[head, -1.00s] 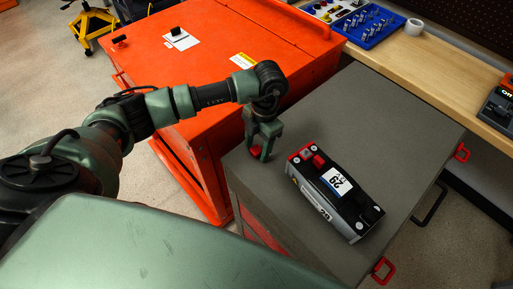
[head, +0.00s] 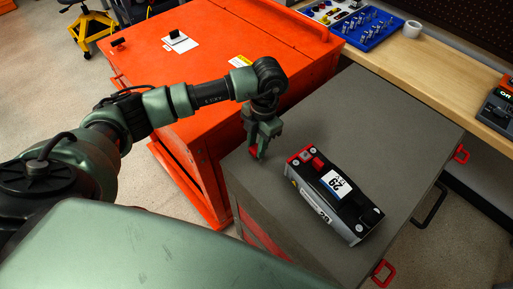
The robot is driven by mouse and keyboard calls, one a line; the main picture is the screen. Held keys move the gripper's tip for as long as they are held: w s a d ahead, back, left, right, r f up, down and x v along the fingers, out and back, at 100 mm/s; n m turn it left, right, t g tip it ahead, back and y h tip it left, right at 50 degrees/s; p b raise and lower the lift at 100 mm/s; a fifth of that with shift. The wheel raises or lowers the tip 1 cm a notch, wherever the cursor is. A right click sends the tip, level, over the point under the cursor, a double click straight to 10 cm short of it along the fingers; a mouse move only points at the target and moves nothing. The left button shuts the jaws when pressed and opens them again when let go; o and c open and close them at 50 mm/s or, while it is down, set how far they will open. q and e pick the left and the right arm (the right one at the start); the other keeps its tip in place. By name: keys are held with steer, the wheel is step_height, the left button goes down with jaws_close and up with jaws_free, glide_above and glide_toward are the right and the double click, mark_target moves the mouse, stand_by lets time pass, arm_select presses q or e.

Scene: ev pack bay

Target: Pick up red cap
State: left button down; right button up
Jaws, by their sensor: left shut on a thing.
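The red cap (head: 255,153) is at the left edge of the grey cabinet top (head: 400,125). It is mostly hidden by the gripper fingers. My left gripper (head: 259,152) points down and is shut on the cap, at or just above the cabinet surface; I cannot tell if the cap touches the top. My right gripper is not in view.
A battery module (head: 335,193) with red and black ends and a white label lies just right of the gripper. An orange cabinet (head: 220,60) stands behind. A wooden bench (head: 450,70) holds a blue tray (head: 370,27) and a tape roll (head: 413,28). The grey top's back half is clear.

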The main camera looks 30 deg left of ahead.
arm_select(q)
step_height(320, 180, up, 10)
steer(key=b, duration=0.1)
step_height(320, 180, up, 8)
glide_above(256, 147)
step_height(256, 147, up, 5)
steer(key=p, duration=0.4)
steer(key=shift+d+r, duration=0.1)
steer(key=shift+r, duration=0.05)
steer(key=shift+p, duration=0.3)
